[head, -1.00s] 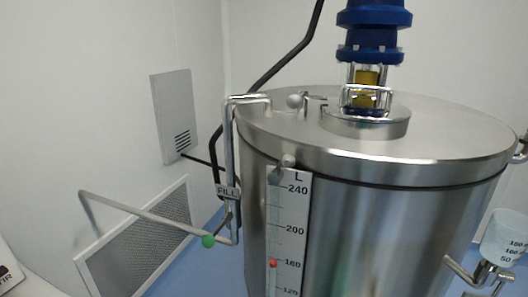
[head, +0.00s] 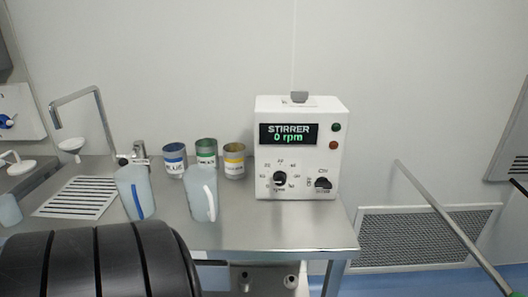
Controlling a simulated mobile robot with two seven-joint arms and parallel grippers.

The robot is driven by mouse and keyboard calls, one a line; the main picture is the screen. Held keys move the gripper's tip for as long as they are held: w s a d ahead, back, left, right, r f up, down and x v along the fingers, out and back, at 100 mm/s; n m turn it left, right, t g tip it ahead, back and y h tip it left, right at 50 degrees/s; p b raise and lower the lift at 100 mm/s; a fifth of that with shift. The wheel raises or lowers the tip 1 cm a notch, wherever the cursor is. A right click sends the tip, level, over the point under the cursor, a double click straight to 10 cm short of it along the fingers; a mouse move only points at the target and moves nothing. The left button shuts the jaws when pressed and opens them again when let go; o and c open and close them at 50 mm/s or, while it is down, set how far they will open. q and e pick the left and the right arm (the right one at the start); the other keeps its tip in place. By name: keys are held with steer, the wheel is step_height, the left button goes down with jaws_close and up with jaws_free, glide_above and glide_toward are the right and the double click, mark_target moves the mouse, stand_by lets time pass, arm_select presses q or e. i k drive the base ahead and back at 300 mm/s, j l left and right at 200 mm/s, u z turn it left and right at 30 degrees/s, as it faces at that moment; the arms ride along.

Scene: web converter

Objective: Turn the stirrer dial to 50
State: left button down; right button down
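The stirrer control box (head: 315,152) is white and stands upright at the right end of a steel bench. Neither of my grippers shows in the head view.
The steel bench (head: 262,233) carries two jugs (head: 134,193) (head: 203,200) left of the box. Behind them stand blue (head: 174,160), green (head: 206,152) and yellow (head: 234,160) labelled tins. A sink tap (head: 83,95) and drain grid (head: 80,197) are further left. Bench in front of the box is clear.

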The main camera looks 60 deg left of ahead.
mark_target(279, 177)
steer(key=u, duration=1.6)
